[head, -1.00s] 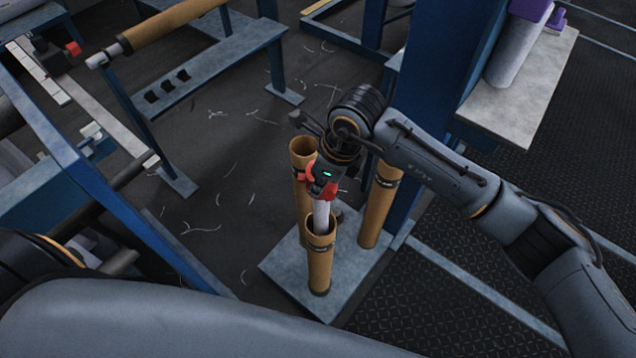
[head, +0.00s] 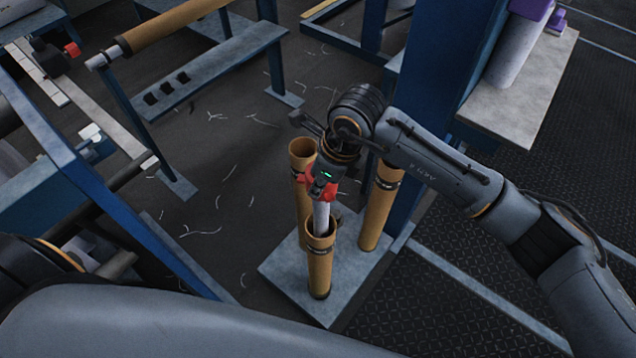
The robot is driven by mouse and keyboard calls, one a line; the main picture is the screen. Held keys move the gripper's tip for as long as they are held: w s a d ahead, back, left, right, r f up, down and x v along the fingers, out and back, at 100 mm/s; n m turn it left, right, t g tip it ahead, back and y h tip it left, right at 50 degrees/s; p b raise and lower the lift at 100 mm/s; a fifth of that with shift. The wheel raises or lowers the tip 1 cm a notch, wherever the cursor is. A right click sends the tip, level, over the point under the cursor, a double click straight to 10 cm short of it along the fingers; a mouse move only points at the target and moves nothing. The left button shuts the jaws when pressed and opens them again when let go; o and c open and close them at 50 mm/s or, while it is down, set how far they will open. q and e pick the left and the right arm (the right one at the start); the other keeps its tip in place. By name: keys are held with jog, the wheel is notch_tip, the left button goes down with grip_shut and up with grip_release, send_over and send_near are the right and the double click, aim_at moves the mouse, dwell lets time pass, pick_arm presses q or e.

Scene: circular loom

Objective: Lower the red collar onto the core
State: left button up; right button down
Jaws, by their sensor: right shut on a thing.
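My right gripper (head: 324,190) is low over the middle of the picture, pointing down, shut on the red collar (head: 328,194). The collar shows as red patches close around the fingers, so its full shape is hidden. A pale rod (head: 321,215) runs down from the collar into the open top of the front brown tube-like core (head: 320,268). The core stands upright on a grey base plate (head: 290,272). The collar is above the core's rim, with bare rod between them. My left gripper is not in view.
Two more brown tubes stand close by, one behind left (head: 301,150) and one to the right (head: 380,205). A blue post (head: 430,90) rises behind my right arm. A blue frame (head: 110,190) is at left. Dark floor with pale scraps lies between.

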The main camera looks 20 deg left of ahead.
jog(key=shift+f, duration=0.1)
jog(key=shift+d+f, duration=0.1)
jog(key=shift+f, duration=0.05)
jog(key=c, duration=1.4)
grip_release()
jog(key=shift+w, duration=0.15)
jog(key=v, duration=1.2)
